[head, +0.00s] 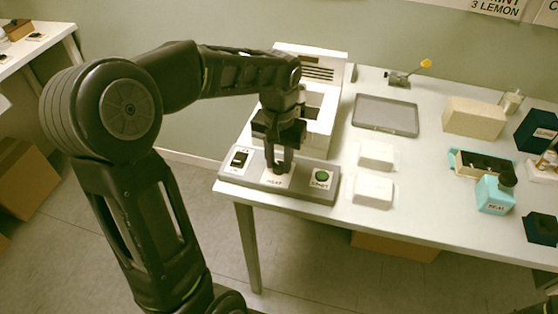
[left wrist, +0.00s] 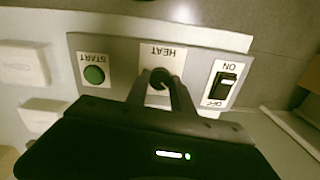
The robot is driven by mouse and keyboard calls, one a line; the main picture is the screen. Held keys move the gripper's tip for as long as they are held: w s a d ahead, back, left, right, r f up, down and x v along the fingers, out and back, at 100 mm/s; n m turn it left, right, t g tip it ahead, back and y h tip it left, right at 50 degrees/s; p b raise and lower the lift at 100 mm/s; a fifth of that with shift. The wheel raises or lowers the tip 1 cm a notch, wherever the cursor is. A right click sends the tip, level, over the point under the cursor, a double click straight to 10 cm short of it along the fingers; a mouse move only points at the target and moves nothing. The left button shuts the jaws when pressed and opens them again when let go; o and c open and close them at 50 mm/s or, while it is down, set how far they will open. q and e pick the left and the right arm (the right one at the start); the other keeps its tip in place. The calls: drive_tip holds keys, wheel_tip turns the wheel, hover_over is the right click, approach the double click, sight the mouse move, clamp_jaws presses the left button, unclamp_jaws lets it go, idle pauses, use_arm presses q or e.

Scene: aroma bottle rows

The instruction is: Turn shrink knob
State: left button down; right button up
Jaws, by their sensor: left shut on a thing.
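The control panel (head: 304,191) is a grey box at the table's front left edge. Its heat knob (left wrist: 160,78) is a dark round knob on a white plate marked HEAT, between the green START button (head: 321,176) and the ON/OFF rocker switch (head: 240,158). My left gripper (head: 279,170) points down at the panel from above, shut on the knob, with a fingertip on each side of it. In the head view the fingers hide most of the knob. My right gripper is not in view.
Behind the panel stands a white machine (head: 322,110) with a slotted top. To the right are two white blocks (head: 373,190), a grey tray (head: 386,114), a beige box (head: 474,118) and a teal bottle (head: 494,194). The table's front edge lies just below the panel.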

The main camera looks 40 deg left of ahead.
sight(279, 165)
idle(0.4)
use_arm(q)
drive_tip(key=c, duration=1.1)
unclamp_jaws()
drive_tip(key=shift+r, duration=0.1)
wheel_tip(279, 165, up, 8)
drive_tip(key=shift+f, duration=0.15)
